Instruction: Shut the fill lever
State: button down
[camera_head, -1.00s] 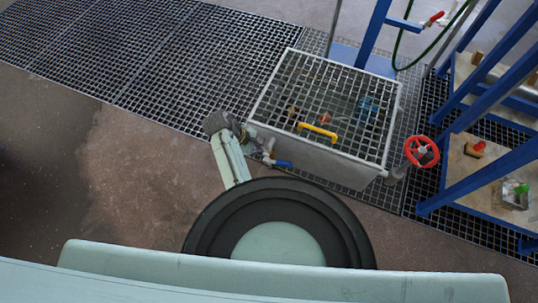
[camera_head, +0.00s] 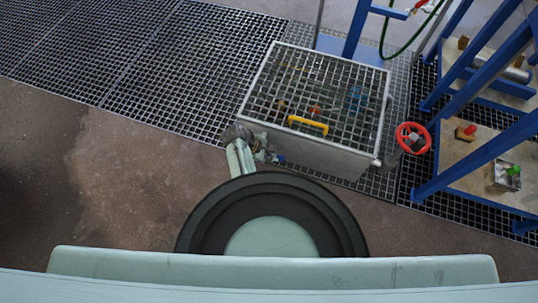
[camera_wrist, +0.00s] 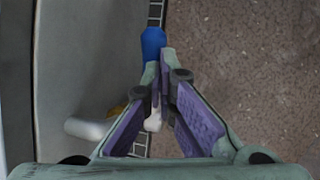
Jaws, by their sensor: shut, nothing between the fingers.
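The fill lever has a blue handle (camera_head: 278,159) low on the front left side of the grated tank (camera_head: 330,150). In the wrist view the blue handle (camera_wrist: 153,42) shows just past the fingertips. My gripper (camera_wrist: 160,68) is shut and empty, its purple pads converging close beside the near end of the handle. I cannot tell whether they touch. In the head view my gripper (camera_head: 259,152) is small and overlaps the valve area. A white fitting (camera_wrist: 153,121) shows between the fingers, and a pale pipe (camera_wrist: 88,128) with a brass part lies left of them.
A blue frame (camera_head: 455,155) with shelves is farther right. Brown floor (camera_head: 120,165) is open to the left; floor grating (camera_head: 130,60) runs behind.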

jog(key=d+f+y+p, duration=0.1)
jog(key=y+p, duration=0.1)
jog(key=d+f+t+y+p, duration=0.1)
jog(key=f, duration=0.1)
jog(key=shift+s+d+f+y+p, duration=0.25)
jog(key=shift+s+d+y+p, duration=0.05)
jog(key=shift+s+y+p, duration=0.1)
